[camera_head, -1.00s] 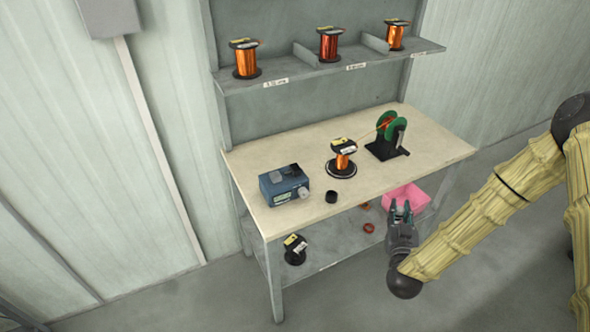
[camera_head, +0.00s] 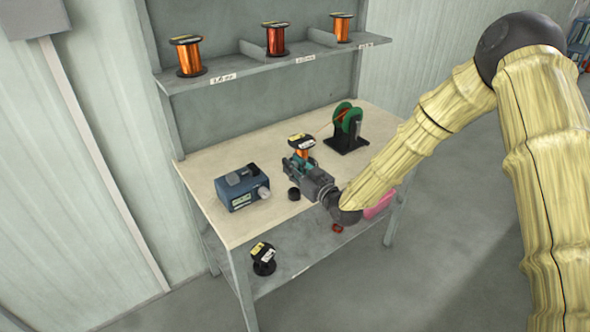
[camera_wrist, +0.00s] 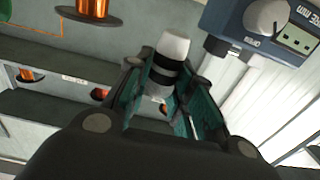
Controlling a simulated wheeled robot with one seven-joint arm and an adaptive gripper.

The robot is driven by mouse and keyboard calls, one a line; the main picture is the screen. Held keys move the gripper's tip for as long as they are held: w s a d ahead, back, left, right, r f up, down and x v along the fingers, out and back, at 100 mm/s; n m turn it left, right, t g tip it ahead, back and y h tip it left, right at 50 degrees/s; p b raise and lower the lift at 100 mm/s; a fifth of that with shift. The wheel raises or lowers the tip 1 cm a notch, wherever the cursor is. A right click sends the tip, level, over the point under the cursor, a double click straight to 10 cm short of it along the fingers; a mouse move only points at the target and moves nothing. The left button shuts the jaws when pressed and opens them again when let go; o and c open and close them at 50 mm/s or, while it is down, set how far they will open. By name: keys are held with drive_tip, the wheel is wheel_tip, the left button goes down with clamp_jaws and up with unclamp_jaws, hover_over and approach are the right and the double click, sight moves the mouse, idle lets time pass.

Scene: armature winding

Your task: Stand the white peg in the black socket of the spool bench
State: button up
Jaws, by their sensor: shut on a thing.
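My gripper (camera_head: 297,168) is over the bench top, next to the copper spool (camera_head: 303,147). In the wrist view its fingers (camera_wrist: 160,92) are shut on the white peg (camera_wrist: 174,46), which has black bands around its middle. One white end of the peg sticks out past the fingertips. In the head view I cannot make out the peg. The black socket (camera_head: 293,194) stands on the bench (camera_head: 265,223), just in front of my gripper and apart from it. I cannot tell the peg's exact tilt.
A blue meter (camera_head: 242,190) stands at left on the bench; it also shows in the wrist view (camera_wrist: 262,28). A green wheel on a black stand (camera_head: 347,128) is at the back right. Several spools stand on the upper shelf (camera_head: 225,75). A pink bin (camera_head: 379,206) is partly hidden below.

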drive_tip(key=shift+f+b, duration=0.7)
drive_tip(key=shift+f, duration=1.15)
drive_tip(key=shift+s+f, duration=0.1)
drive_tip(key=shift+s, duration=0.05)
drive_tip(key=shift+f+b, duration=1.35)
drive_tip(key=shift+f, duration=0.1)
idle(0.9)
drive_tip(key=o, duration=1)
drive_tip(key=shift+d, duration=0.1)
drive_tip(key=v, duration=1.2)
